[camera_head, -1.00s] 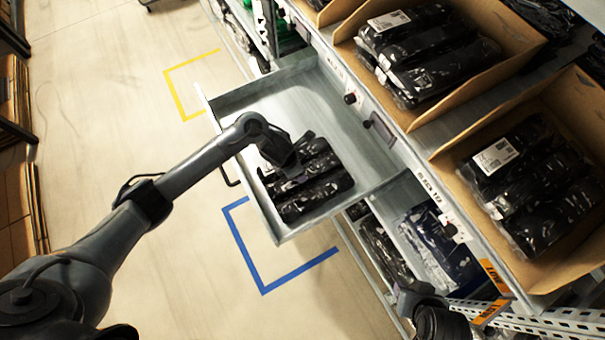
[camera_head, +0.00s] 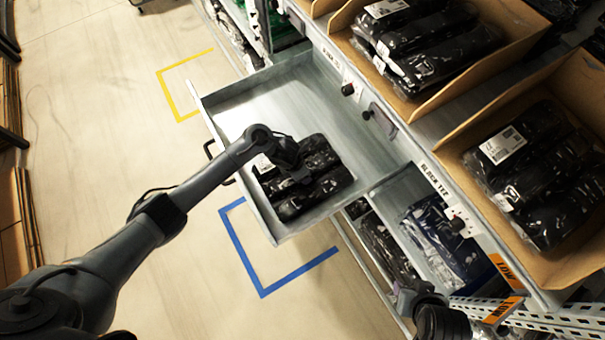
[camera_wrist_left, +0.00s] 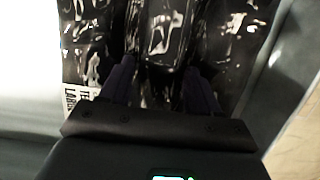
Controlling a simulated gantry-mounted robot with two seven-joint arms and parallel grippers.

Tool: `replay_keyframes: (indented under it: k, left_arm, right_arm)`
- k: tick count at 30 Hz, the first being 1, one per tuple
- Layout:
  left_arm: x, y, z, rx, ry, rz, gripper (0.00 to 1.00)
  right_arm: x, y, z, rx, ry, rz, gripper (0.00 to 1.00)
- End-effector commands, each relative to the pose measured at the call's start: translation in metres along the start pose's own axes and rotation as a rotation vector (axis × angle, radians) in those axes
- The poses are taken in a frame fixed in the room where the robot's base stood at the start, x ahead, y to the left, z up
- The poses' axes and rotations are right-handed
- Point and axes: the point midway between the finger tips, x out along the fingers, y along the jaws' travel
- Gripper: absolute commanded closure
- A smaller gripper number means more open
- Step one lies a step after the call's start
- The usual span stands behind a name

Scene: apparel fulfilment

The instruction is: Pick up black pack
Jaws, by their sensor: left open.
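Several black packs (camera_head: 318,187) in shiny clear wrap lie side by side in the front end of the pulled-out grey drawer (camera_head: 240,107). My left gripper (camera_head: 297,174) reaches in from the left and is down over the packs. In the left wrist view its open fingers (camera_wrist_left: 160,85) point at the packs, with a middle black pack (camera_wrist_left: 158,45) between them. A white label (camera_wrist_left: 82,98) shows on the pack at the left. The fingertips are dark against the black wrap, so contact is unclear. My right gripper (camera_head: 420,300) shows only partly at the bottom right; its fingers are unclear.
Cardboard bins (camera_head: 470,160) with more black packs stand on the shelf at the right. A lower open drawer (camera_head: 405,195) holds dark packs. The drawer's rear part is empty. Blue tape (camera_head: 262,290) and yellow tape (camera_head: 163,85) mark the clear floor.

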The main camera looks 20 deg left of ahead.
Motion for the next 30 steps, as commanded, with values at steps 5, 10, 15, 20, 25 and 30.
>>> replay_keyframes:
  k: [5, 10, 15, 20, 25, 30]
  left_arm:
    - [-0.001, 0.0, 0.0, 0.0, 0.0, 0.0, 0.47]
    - [-0.001, 0.0, 0.0, 0.0, 0.0, 0.0, 0.74]
    - [-0.001, 0.0, 0.001, 0.0, -0.001, 0.0, 0.88]
    - [-0.002, 0.0, 0.001, 0.001, -0.001, 0.0, 0.88]
    - [-0.016, 0.0, 0.006, 0.001, -0.004, 0.001, 0.88]
    - [-0.043, 0.001, 0.013, 0.003, -0.004, 0.002, 0.88]
  right_arm:
    - [-0.001, 0.0, 0.0, -0.001, 0.001, 0.001, 0.57]
    - [-0.001, 0.001, 0.0, -0.002, 0.001, 0.002, 0.57]
    - [-0.001, 0.001, 0.0, -0.002, 0.001, 0.002, 0.57]
    - [-0.001, 0.001, -0.001, -0.002, 0.001, 0.002, 0.57]
    - [-0.008, 0.001, -0.003, -0.002, 0.001, 0.002, 0.57]
    - [-0.02, 0.001, -0.007, -0.002, 0.001, 0.002, 0.57]
